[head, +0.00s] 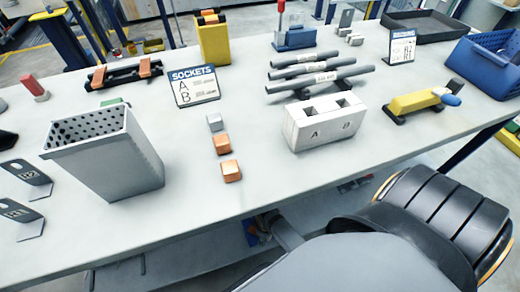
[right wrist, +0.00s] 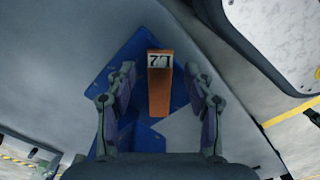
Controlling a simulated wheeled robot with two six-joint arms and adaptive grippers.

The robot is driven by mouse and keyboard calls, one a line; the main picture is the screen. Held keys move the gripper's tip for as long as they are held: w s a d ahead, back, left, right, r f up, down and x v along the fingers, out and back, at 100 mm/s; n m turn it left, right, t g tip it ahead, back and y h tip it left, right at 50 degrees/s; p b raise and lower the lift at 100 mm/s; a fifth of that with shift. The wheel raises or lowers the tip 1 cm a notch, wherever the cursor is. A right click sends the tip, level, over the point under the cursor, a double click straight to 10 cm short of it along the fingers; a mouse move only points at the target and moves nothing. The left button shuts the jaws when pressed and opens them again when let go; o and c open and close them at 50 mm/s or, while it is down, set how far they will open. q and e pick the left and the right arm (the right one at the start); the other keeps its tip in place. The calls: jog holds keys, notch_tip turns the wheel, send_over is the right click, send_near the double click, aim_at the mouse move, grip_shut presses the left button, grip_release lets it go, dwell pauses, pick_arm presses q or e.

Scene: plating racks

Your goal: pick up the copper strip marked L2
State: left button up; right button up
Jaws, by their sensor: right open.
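In the right wrist view a copper strip (right wrist: 160,92) with a white label at its far end lies in line with the gap of my right gripper (right wrist: 160,73). The label's characters look turned around, and I cannot read them surely as L2. The gripper is open, with one finger on each side of the strip and a visible gap on both sides. I cannot tell how far the strip is below the fingertips. A blue surface (right wrist: 128,65) lies behind the strip. My left gripper is not in view.
In the head view the table holds a perforated grey bin (head: 130,165), a white block with sockets A and B (head: 322,130), copper blocks (head: 222,145), grey bars (head: 318,78) and a SOCKETS sign (head: 194,86). A blue object (head: 251,232) shows below the table's front edge.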

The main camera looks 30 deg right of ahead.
grip_shut()
jog(key=shift+r, duration=0.1)
dwell(0.5)
